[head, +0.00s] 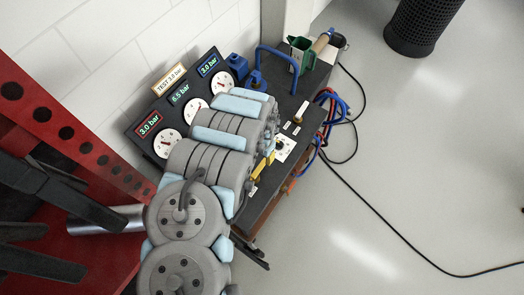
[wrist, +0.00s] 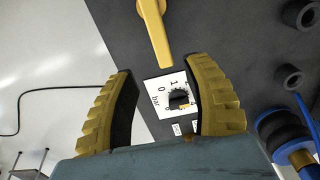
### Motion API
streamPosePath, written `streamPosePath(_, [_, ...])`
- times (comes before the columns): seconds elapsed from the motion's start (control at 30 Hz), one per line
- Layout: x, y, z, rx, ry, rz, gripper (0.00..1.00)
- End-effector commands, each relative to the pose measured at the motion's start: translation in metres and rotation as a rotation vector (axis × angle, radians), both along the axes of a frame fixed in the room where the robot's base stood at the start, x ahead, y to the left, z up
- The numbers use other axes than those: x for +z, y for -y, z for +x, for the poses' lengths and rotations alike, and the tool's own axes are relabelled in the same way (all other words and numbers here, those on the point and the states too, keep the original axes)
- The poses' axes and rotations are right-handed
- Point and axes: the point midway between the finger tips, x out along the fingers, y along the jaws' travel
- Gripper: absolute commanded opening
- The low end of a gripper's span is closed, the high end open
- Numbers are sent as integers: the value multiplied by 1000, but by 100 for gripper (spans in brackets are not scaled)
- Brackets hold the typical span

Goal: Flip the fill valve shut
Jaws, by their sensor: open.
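A yellow lever (wrist: 153,32), which looks like the valve handle, lies at the top of the wrist view on a dark panel. In the head view my gripper's yellow fingers (head: 263,167) show low over the bench, partly hidden by my arm. The lever cannot be made out there, and no label for it is readable.
A white dial plate (wrist: 166,85) marked in bar, with a black knob, sits between my fingers in the wrist view. Black fittings (wrist: 300,14) stand at right. Pressure gauges (head: 196,110) line the bench's back. Blue hoses (head: 333,105) hang at its right edge; open floor lies beyond.

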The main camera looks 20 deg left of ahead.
Motion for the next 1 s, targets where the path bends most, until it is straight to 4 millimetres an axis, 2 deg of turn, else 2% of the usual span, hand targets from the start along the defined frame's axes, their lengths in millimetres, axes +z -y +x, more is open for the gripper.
streamPosePath(0.1, [13, -1, 1, -1, 2, 1, 50])
streamPosePath(0.4, [31, -1, 0, 0, 2, 2, 50])
streamPosePath(1.0, [34, 0, 0, 0, 0, 1, 50])
